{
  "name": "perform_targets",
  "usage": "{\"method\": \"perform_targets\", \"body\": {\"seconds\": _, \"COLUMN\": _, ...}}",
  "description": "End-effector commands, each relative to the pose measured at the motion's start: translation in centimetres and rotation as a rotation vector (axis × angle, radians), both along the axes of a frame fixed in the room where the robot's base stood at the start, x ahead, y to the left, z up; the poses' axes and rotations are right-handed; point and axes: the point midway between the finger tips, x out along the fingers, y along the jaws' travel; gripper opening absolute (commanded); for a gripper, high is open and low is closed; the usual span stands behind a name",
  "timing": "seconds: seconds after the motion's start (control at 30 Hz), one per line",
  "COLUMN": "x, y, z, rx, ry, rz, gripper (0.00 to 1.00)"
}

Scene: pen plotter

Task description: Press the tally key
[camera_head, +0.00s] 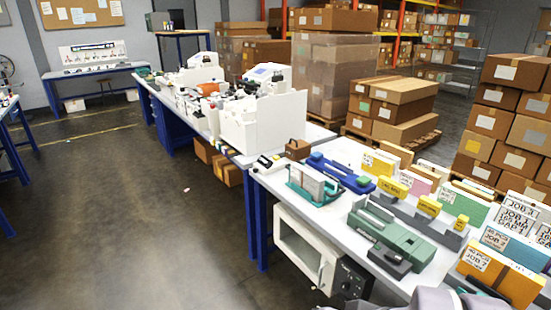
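No key marked as a tally key can be made out at this size. A small white device with a dark face (268,162) lies at the left end of the near table; I cannot tell whether it bears the key. A green machine with a long bar (392,238) stands mid-table, with a dark grey block (389,262) at its front. A teal and white device (312,184) and a blue device (342,173) sit farther back. Grey rounded parts at the bottom right edge seem to be my arm. My gripper's fingers are not in view.
The near table (338,212) carries yellow blocks on a grey rack (424,218) and job-labelled cards (517,214) along its right. A white oven-like box (305,246) sits beneath it. Cardboard boxes (390,102) stand behind. The floor at left (130,200) is clear.

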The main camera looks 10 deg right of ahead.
Motion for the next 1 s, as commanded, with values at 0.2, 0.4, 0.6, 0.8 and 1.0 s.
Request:
{"method": "perform_targets", "body": {"seconds": 0.2, "x": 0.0, "y": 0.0, "z": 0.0, "rx": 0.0, "ry": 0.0, "rz": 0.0, "gripper": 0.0}}
{"method": "perform_targets", "body": {"seconds": 0.4, "x": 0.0, "y": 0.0, "z": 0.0, "rx": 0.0, "ry": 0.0, "rz": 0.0, "gripper": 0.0}}
{"method": "perform_targets", "body": {"seconds": 0.6, "x": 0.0, "y": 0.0, "z": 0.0, "rx": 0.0, "ry": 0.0, "rz": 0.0, "gripper": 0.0}}
{"method": "perform_targets", "body": {"seconds": 0.8, "x": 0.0, "y": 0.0, "z": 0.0, "rx": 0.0, "ry": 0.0, "rz": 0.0, "gripper": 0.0}}
{"method": "perform_targets", "body": {"seconds": 1.0, "x": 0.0, "y": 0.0, "z": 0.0, "rx": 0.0, "ry": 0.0, "rz": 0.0, "gripper": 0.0}}
